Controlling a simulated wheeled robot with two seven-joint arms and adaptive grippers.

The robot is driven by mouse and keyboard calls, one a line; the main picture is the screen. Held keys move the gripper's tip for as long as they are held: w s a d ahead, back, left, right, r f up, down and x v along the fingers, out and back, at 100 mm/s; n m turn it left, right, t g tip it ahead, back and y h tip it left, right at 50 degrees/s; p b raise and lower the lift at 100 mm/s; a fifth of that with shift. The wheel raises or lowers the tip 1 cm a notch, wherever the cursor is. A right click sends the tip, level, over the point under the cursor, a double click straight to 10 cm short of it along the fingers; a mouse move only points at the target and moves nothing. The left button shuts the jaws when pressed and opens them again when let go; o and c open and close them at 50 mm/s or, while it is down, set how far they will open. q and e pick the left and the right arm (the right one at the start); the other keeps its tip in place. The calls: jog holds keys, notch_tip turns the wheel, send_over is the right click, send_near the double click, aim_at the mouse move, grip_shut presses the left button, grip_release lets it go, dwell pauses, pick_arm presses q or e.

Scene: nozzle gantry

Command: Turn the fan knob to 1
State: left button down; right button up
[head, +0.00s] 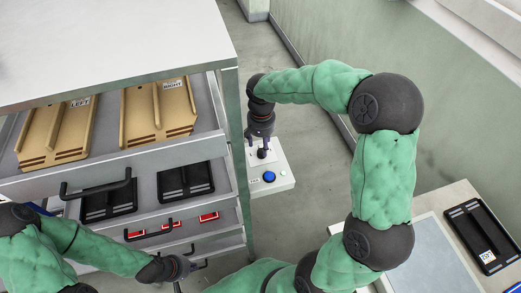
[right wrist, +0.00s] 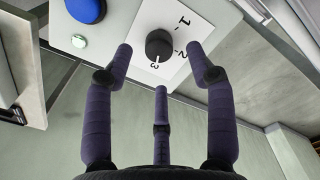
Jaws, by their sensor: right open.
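The fan knob (right wrist: 159,44) is a black round knob on a white plate marked 1, 2 and 3 in the right wrist view. A white mark on it points toward the 3. My right gripper (head: 261,146) points down at the control box (head: 284,184) in the head view and largely hides the knob. In the right wrist view its three fingers are spread, with the knob between and beyond the tips; I cannot tell whether any finger touches it. My left gripper (head: 183,267) is low in front of the drawers, its jaw state unclear.
A blue button (head: 269,177) and a small pale green button (right wrist: 79,41) are beside the knob. A drawer cabinet (head: 232,130) with open drawers stands left of the box. A table (head: 441,207) with a black tray (head: 482,236) is at the right. The floor behind the box is clear.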

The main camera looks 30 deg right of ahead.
aim_at(261, 151)
jog(key=shift+f, duration=2.05)
grip_shut()
